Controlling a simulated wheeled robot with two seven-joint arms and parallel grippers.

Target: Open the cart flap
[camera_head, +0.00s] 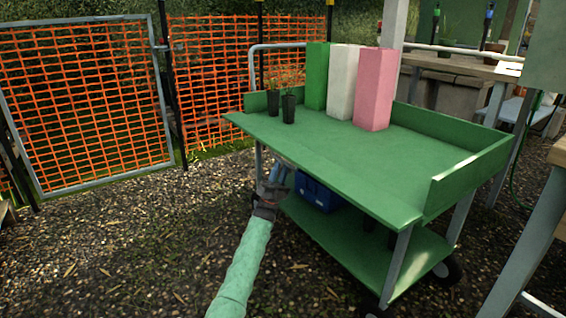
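The green cart (385,160) stands in the middle, with upright rims along its back, left end and right end. Its near long side has no upright wall. A flat green flap (330,175) runs along that side, about level with the cart top, and juts out past the left end. My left gripper (280,176) is below the flap's near edge, close to the cart's left leg. Its fingers point up and are partly shaded, so their opening is unclear. I cannot tell whether they touch the flap. My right gripper is not in view.
Black pots with plants (287,106) and green, white (343,85) and pink (373,90) blocks stand on the cart. A blue box (318,195) is on the lower shelf. Orange mesh fencing (85,100) stands at left. The gravel (130,240) at left is open.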

